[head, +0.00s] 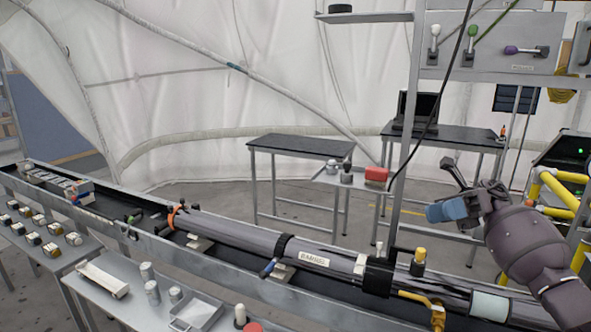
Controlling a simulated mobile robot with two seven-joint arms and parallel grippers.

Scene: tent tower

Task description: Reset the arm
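My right arm comes in from the lower right. Its gripper (452,192) is raised over the right end of the long trough, in front of the metal frame. A dark slim part points up and a blue block-shaped part points left; I cannot tell whether the blue part belongs to the gripper or is held, nor whether the fingers are open. My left arm and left gripper are not in view.
A long grey tube (238,234) with clamps lies in the trough (150,246). A metal frame (403,130) and yellow rails (560,190) stand near my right arm. Side tables with small parts line the front.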

